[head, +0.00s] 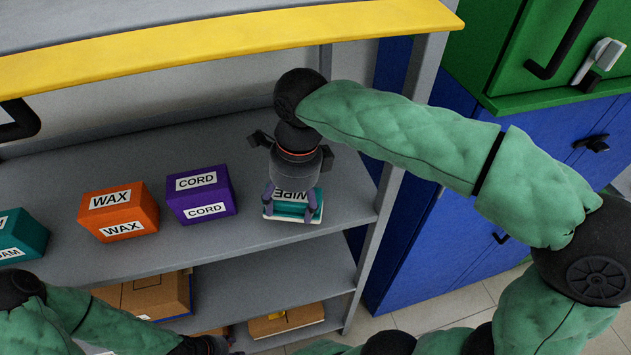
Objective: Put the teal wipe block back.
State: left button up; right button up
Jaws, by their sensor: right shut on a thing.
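The gripper body hides the block's rear part. My left gripper (208,346) is low at the bottom edge, mostly cut off, and its fingers cannot be made out.
A purple CORD box (203,195), an orange WAX box (120,213) and a teal box (20,238) stand left along the same grey shelf (255,252). A yellow-edged shelf (220,38) is above. A grey upright (376,245) stands close right. Cardboard boxes (145,297) sit below.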

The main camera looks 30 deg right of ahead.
jog(key=w+d, duration=0.1)
jog(key=d, duration=0.1)
jog(key=w+d, duration=0.1)
jog(key=d, duration=0.2)
jog(key=w+d, duration=0.2)
jog(key=shift+w+d, duration=0.1)
jog(key=shift+d, duration=0.15)
jog(key=shift+w+d+f+b, duration=0.1)
jog(key=shift+d+f+b, duration=0.1)
jog(key=shift+b, duration=0.15)
jog(key=shift+f+b, duration=0.5)
jog(key=shift+f, duration=1.05)
jog(key=shift+f, duration=0.1)
jog(key=o, duration=1.1)
